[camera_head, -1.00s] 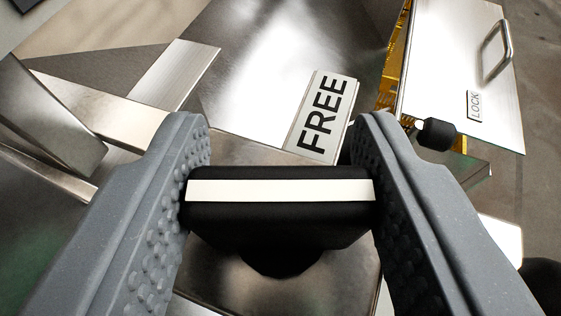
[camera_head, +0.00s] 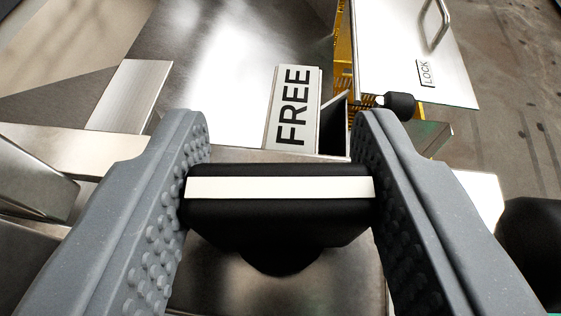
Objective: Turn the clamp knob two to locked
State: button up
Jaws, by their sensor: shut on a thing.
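A black clamp knob (camera_head: 280,222) with a white stripe across its top sits between the two grey fingers of my gripper (camera_head: 280,190). Both fingers touch its ends, and the gripper is shut on it. The white stripe lies level across the picture. A white plate marked FREE (camera_head: 293,108) is just beyond the knob. The view does not show whether this is knob two. The knob's base is mostly hidden beneath it.
A steel panel (camera_head: 410,45) with a bar handle (camera_head: 438,22) and a small LOCK label (camera_head: 425,73) stands at the upper right. Another black knob (camera_head: 397,105) is at its lower edge. A black rounded thing (camera_head: 535,245) is at the right edge. Steel bars lie at the left.

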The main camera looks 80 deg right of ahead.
jog(key=o, duration=1)
jog(key=shift+w, duration=0.1)
jog(key=b+v, duration=0.2)
jog(key=v, duration=1.1)
jog(key=shift+a+r, duration=0.15)
jog(key=shift+a, duration=0.15)
jog(key=shift+c, duration=0.4)
